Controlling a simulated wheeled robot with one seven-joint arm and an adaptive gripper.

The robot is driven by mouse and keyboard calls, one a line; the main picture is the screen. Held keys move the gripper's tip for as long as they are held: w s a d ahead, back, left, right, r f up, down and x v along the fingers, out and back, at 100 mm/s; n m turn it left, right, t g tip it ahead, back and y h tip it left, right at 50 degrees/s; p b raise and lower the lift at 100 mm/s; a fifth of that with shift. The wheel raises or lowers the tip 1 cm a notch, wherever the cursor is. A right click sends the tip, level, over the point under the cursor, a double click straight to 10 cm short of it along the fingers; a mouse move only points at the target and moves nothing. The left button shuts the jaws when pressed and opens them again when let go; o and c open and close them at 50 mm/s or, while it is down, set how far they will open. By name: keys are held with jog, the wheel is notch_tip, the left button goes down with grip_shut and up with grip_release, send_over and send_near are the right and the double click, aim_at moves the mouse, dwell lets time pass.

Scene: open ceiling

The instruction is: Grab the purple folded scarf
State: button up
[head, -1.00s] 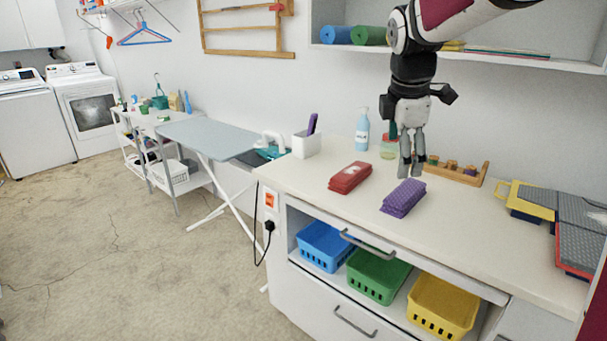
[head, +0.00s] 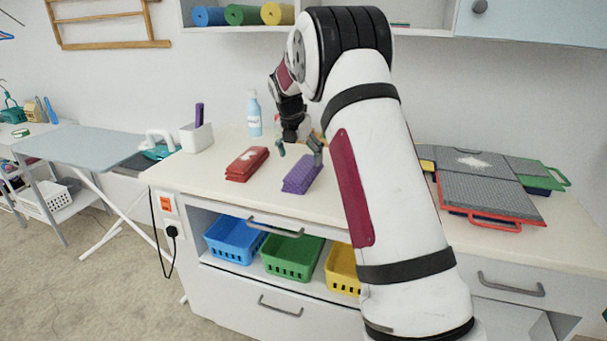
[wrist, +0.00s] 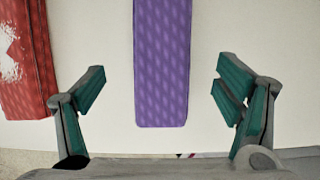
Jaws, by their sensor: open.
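The purple folded scarf (head: 302,174) lies on the pale countertop, to the right of a red folded cloth (head: 247,163). In the wrist view the scarf (wrist: 162,62) runs from the top edge down to the middle, and its near end lies between my two fingers without touching either. My gripper (head: 299,150) is open and empty, over the far part of the scarf in the head view. In the wrist view its fingers (wrist: 160,98) are spread wide, with pale counter on both sides of the scarf. The red cloth (wrist: 26,60) lies beyond the left finger.
A blue bottle (head: 254,114) and a white holder (head: 196,138) stand behind and left. Grey cases (head: 490,190) lie at the right. Blue, green and yellow baskets sit in the open space below the counter. My arm hides part of the counter.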

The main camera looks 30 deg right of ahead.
aim_at(303, 167)
jog(key=shift+x, duration=3.55)
jog(key=shift+d+r, duration=0.1)
jog(key=c, duration=1.3)
